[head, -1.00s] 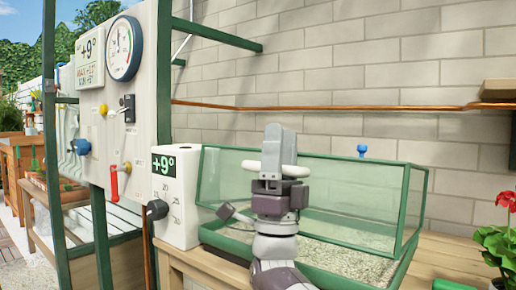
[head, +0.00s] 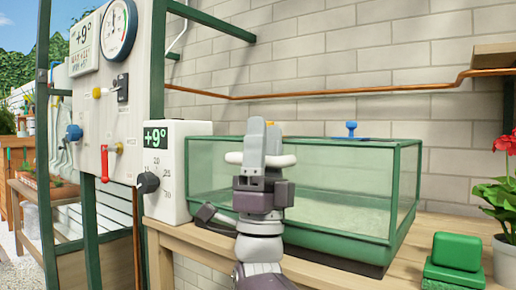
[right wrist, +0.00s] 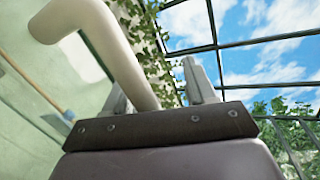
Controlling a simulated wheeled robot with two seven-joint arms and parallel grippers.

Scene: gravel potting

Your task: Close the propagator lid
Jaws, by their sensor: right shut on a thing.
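The propagator is a glass box with green edges on the wooden bench in the head view. Its clear lid (head: 330,190) sits level over the green base tray (head: 335,246), with no clear gap visible between them. A blue knob (head: 351,129) stands on top towards the back. My right gripper (head: 263,143) is upright in front of the lid, shut on its white handle (head: 234,157). The right wrist view shows the pale handle bar (right wrist: 128,55) passing between the fingers (right wrist: 157,85). My arm hides part of the lid's front. My left gripper is not in view.
A white controller (head: 180,180) with a black dial stands close left of the propagator. A panel (head: 115,125) with a gauge and red lever is further left. Green blocks (head: 457,252) and a red-flowered plant (head: 496,195) stand at the right. A copper pipe (head: 330,92) runs along the wall.

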